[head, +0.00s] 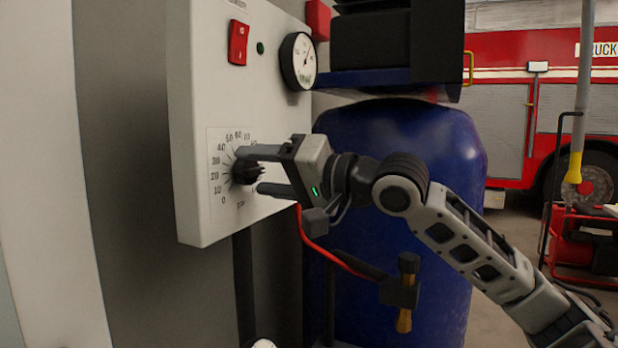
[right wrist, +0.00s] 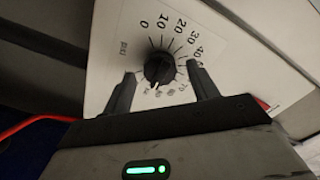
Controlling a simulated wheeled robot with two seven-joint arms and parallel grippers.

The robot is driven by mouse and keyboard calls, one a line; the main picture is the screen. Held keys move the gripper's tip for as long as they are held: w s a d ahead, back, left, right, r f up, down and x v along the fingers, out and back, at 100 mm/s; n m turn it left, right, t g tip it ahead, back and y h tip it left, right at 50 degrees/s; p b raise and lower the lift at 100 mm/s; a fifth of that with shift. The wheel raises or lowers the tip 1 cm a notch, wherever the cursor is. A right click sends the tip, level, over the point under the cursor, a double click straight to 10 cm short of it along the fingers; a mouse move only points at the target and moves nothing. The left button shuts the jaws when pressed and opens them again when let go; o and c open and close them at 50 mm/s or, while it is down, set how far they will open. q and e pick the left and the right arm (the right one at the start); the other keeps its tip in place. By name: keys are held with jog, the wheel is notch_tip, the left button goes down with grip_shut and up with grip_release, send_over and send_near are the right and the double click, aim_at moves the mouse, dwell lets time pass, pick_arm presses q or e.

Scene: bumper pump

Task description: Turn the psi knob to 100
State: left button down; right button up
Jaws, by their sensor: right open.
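The psi knob (head: 246,173) is a round black knob on a white dial plate with numbers around it, on the front of a pale panel. It also shows in the right wrist view (right wrist: 159,68), where a small light mark on its lower edge points down toward the high numbers; I cannot read the exact value. My right gripper (head: 250,170) is open, its two fingers on either side of the knob, one above and one below in the head view. In the right wrist view the fingers (right wrist: 162,75) flank the knob with small gaps visible. My left gripper is out of view.
The panel also carries a red switch (head: 238,43), a green button (head: 260,48) and a round pressure gauge (head: 299,61). A blue tank (head: 400,150) stands behind my right arm. A red hose (head: 325,252) hangs below the gripper. A red fire truck (head: 515,85) is farther back.

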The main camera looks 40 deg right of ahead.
pick_arm(q)
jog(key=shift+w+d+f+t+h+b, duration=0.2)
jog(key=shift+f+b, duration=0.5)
jog(key=shift+b, duration=1.1)
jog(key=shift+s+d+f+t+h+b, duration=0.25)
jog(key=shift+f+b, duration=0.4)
jog(key=shift+b, duration=1.1)
pick_arm(e)
jog(key=v, duration=1.5)
jog(key=shift+s, duration=0.2)
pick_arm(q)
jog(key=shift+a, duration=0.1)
pick_arm(e)
jog(key=shift+d, duration=0.1)
